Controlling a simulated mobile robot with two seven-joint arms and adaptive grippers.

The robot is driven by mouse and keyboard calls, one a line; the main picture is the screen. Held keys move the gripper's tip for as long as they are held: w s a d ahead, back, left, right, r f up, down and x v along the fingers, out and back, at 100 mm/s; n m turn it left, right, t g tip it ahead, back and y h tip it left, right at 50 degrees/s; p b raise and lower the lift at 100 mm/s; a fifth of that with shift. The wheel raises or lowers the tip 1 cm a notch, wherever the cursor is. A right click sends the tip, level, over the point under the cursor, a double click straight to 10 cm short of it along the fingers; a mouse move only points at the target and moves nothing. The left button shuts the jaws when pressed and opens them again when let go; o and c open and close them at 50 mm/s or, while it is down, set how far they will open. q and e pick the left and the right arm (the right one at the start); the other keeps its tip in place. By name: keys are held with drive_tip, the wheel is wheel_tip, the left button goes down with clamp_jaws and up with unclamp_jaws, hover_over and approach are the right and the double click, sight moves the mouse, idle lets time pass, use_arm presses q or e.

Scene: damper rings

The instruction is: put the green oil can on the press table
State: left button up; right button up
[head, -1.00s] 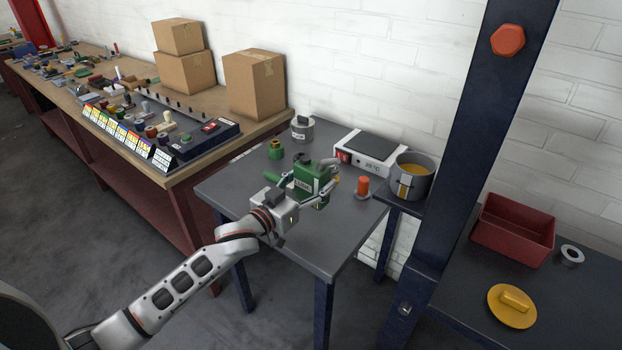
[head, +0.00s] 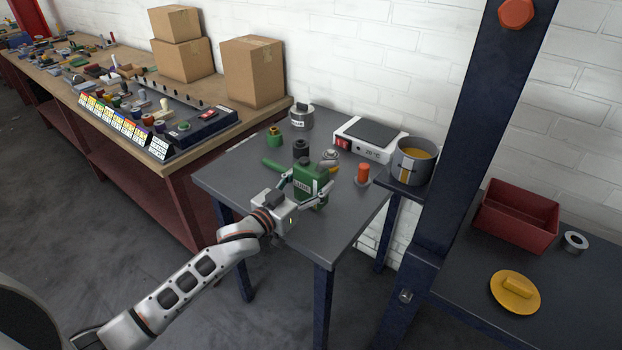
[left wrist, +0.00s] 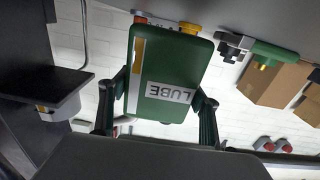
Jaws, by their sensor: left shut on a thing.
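The green oil can (head: 310,187) is a boxy green can with a white label. It stands roughly upright over the front part of the grey table (head: 240,180). My left gripper (head: 305,196) is shut on its sides. In the left wrist view the can (left wrist: 170,70) shows its LUBE label between the two fingers (left wrist: 158,108). I cannot tell whether its base touches the table. My right gripper is out of view. I cannot tell from the frames which table is the press table; a dark blue post (head: 455,150) stands between the grey table and a right-hand table (head: 460,290).
The right-hand table holds a red bin (head: 515,215) and a yellow part (head: 515,291).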

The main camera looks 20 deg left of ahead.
use_arm(q)
drive_tip(key=shift+f, duration=0.1)
idle(0.3)
drive_tip(key=shift+f, duration=0.6)
drive_tip(key=shift+f+b, duration=0.25)
drive_tip(key=shift+b, duration=0.15)
drive_tip(key=o, duration=1.5)
drive_tip(key=shift+f, duration=0.1)
drive_tip(key=v, duration=1.2)
